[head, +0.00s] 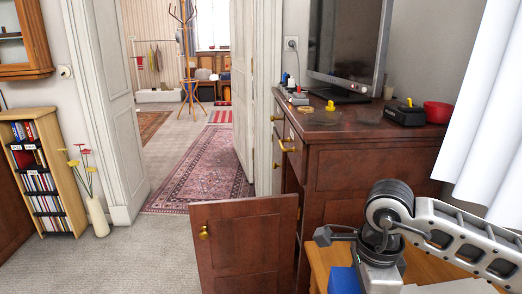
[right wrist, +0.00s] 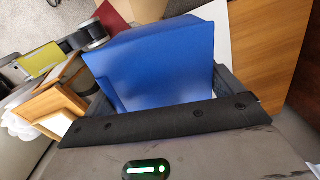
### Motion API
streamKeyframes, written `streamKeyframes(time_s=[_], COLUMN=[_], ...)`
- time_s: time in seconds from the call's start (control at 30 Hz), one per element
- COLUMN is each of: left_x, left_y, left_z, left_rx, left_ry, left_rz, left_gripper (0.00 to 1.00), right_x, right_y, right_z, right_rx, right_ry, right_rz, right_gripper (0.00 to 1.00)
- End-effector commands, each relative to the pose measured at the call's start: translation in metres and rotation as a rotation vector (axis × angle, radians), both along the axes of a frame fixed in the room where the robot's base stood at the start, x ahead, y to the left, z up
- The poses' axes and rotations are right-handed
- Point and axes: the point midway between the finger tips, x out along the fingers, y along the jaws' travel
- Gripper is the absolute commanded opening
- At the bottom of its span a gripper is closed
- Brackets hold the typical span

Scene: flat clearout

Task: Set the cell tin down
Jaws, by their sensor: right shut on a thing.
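The cell tin is a plain blue box (right wrist: 150,62); it fills the middle of the right wrist view. In the head view only a part of the blue tin (head: 345,281) shows at the bottom edge. My right gripper (right wrist: 163,88) is shut on the tin, with a dark finger at each side of it. In the head view the tin is at a light wooden top (head: 318,258); I cannot tell whether it touches it. My left gripper is not in view.
A dark wooden cabinet (head: 360,170) with an open door (head: 247,245) stands beside the light top. White sheets (head: 455,286) lie on the light top.

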Motion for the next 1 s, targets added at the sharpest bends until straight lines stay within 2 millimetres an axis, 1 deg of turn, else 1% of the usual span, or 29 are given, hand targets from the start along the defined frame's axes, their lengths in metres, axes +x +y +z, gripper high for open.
streamKeyframes(time_s=[0.03,0.4,0.5,0.6,0.7,0.8,1.0], left_x=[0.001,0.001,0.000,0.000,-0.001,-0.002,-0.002], left_y=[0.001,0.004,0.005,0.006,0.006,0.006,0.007], left_z=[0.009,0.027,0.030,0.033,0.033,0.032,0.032], left_rx=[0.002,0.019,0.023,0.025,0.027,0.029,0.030], left_ry=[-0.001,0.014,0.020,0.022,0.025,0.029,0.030], left_rz=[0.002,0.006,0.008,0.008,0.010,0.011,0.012], left_gripper=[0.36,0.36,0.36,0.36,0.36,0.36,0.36], right_x=[-0.001,-0.015,-0.018,-0.020,-0.022,-0.023,-0.024], right_y=[-0.001,-0.008,-0.009,-0.010,-0.011,-0.012,-0.012], right_z=[0.012,0.051,0.060,0.066,0.070,0.072,0.072], right_rx=[0.000,-0.003,-0.004,-0.004,-0.005,-0.004,-0.004], right_ry=[-0.003,-0.003,-0.002,-0.002,-0.002,-0.002,-0.001], right_rz=[0.115,1.040,1.258,1.436,1.564,1.640,1.680], right_gripper=[0.53,0.53,0.53,0.53,0.53,0.53,0.53])
